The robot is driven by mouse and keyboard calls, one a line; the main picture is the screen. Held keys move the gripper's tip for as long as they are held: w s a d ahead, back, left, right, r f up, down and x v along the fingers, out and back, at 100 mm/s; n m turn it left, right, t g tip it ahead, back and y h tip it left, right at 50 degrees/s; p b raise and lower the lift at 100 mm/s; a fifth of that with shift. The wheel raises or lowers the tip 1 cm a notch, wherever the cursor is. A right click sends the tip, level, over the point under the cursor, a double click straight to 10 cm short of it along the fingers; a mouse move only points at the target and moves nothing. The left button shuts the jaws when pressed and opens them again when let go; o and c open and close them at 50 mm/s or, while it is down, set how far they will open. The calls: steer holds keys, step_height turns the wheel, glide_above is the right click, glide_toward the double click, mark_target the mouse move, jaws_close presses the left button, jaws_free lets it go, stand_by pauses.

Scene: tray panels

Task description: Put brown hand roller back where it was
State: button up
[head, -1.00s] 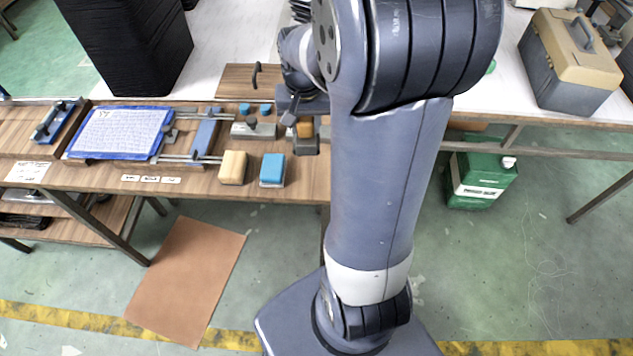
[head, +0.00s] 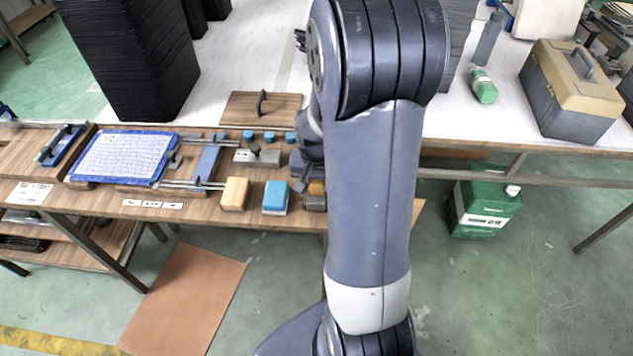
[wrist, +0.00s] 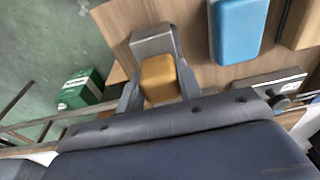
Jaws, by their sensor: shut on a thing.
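The brown hand roller has an orange-brown block (wrist: 158,78) and a grey part (wrist: 152,42) beyond it in the wrist view. My gripper (wrist: 158,88) is shut on the brown block, one finger on each side. In the head view the roller (head: 315,188) shows at the right end of the wooden bench, just right of a blue block (head: 275,197). My gripper (head: 311,172) is above it there, partly hidden by my arm. The roller is over the wooden top (wrist: 115,25); I cannot tell whether it touches it.
A cream block (head: 235,194) stands left of the blue block. Behind are a grey metal piece (head: 257,156), small blue caps (head: 269,136) and a wooden board with a handle (head: 258,108). A blue-framed screen (head: 124,158) lies left. A green can (head: 484,208) stands on the floor.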

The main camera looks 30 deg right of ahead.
steer(key=shift+f, duration=0.1)
steer(key=shift+s+f+b, duration=0.15)
steer(key=shift+f+b, duration=0.4)
steer(key=shift+b, duration=0.05)
jaws_close()
steer(key=o, duration=1)
jaws_free()
steer(key=shift+s+a+f, duration=0.1)
steer(key=shift+o, duration=0.5)
steer(key=shift+r+p, duration=0.5)
step_height(320, 180, up, 12)
steer(key=shift+s+a+r, duration=0.25)
steer(key=shift+s+a, duration=0.1)
steer(key=shift+s, duration=0.05)
